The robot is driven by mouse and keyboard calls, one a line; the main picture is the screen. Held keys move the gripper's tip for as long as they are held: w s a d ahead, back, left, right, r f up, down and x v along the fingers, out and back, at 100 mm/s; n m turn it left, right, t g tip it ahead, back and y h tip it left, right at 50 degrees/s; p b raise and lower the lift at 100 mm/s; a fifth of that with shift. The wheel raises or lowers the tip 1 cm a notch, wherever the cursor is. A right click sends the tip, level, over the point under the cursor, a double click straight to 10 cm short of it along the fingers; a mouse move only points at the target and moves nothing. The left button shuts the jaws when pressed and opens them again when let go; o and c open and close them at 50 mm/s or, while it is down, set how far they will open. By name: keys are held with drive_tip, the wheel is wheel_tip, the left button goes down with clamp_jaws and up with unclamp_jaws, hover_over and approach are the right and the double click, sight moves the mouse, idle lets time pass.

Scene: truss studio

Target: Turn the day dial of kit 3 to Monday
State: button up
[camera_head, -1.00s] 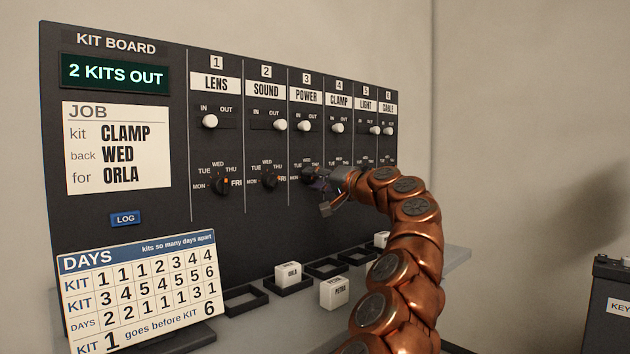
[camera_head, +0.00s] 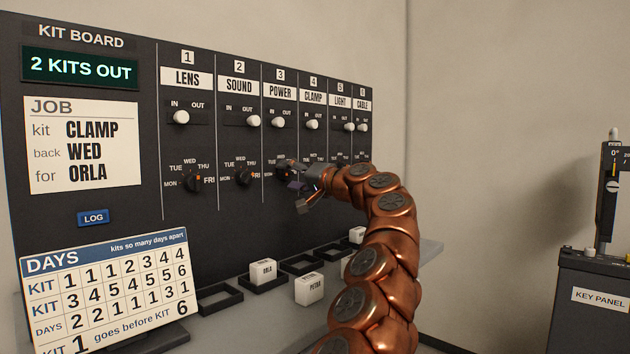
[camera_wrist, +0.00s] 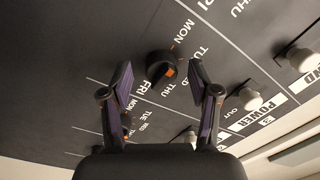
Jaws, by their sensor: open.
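The day dial of kit 3 (POWER) (camera_wrist: 160,66) is a round black knob with an orange mark, ringed by day names, in the wrist view. The mark points toward the WED and THU side; I cannot tell which exactly. My gripper (camera_wrist: 159,72) is open, with one finger on each side of this dial. I cannot tell if either finger touches it. In the head view my gripper (camera_head: 296,184) is at the kit 3 dial (camera_head: 282,172) and partly hides it.
The kit 2 dial (camera_head: 244,176) is left of my gripper. White IN/OUT sliders (camera_head: 277,121) sit above the dials. Below, the shelf holds black trays (camera_head: 220,299) and white blocks (camera_head: 309,289). A DAYS card (camera_head: 105,290) stands at left. A key panel (camera_head: 598,298) is at right.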

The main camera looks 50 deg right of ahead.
drive_tip(key=s, duration=1.1)
drive_tip(key=shift+s+d+f, duration=0.15)
drive_tip(key=shift+s+f, duration=0.05)
idle(0.4)
idle(0.5)
